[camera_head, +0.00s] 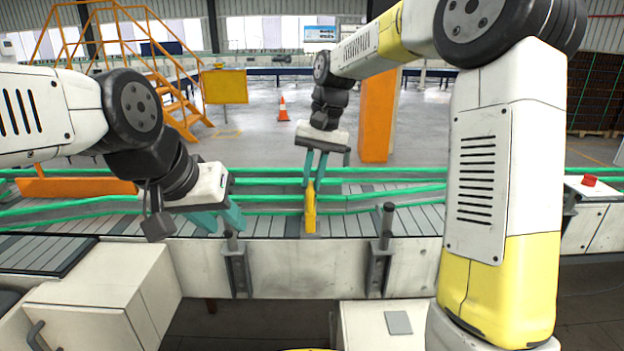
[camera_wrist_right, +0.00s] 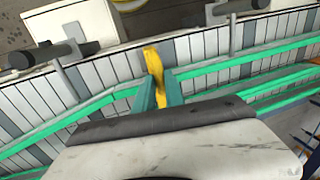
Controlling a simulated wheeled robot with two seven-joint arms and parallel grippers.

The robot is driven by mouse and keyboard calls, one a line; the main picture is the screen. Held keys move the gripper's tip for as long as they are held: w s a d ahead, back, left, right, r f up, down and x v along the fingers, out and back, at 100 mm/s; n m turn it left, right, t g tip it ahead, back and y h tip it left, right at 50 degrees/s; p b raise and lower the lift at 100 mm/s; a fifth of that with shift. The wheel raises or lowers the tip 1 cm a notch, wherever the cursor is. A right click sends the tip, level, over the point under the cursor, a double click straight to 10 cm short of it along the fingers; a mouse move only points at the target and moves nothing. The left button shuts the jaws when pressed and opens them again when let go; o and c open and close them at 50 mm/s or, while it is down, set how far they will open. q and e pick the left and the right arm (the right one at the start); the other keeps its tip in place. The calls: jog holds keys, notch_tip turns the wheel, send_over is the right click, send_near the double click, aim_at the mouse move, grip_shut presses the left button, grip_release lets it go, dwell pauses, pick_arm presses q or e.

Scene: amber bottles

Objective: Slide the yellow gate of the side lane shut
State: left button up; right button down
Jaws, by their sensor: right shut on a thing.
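The yellow gate (camera_head: 310,214) shows as a narrow upright yellow piece over the grey slatted conveyor, near its front edge. My right gripper (camera_head: 314,182) points down from above and is shut on its top. In the right wrist view the gate (camera_wrist_right: 153,62) runs up between the teal fingertips of my right gripper (camera_wrist_right: 160,88). The gate's lower part is partly out of sight there. My left gripper (camera_head: 221,220) hangs over the conveyor to the left of the gate. Its two teal fingers are spread with nothing seen between them.
Green guide rails (camera_head: 385,194) run along the conveyor behind and beside the gate. Dark bracket posts (camera_head: 386,235) stand on the conveyor's front wall (camera_head: 300,268). A cabinet with a red button (camera_head: 589,181) stands at right. An orange cone (camera_head: 283,109) is far back.

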jog(key=c, duration=1.4)
grip_release()
jog(key=shift+w, duration=0.25)
jog(key=shift+r, duration=0.1)
notch_tip(320, 180, up, 8)
jog(key=d, duration=0.1)
jog(key=shift+d+f, duration=0.25)
jog(key=shift+d, duration=0.05)
jog(key=s+d+f+t, duration=0.2)
jog(key=s+d, duration=0.4)
jog(key=s, duration=0.5)
jog(key=s+d+f+t, duration=0.2)
jog(key=s+d+t, duration=0.2)
jog(key=s, duration=0.7)
jog(key=shift+s+d+f, duration=0.25)
jog(key=shift+d, duration=0.85)
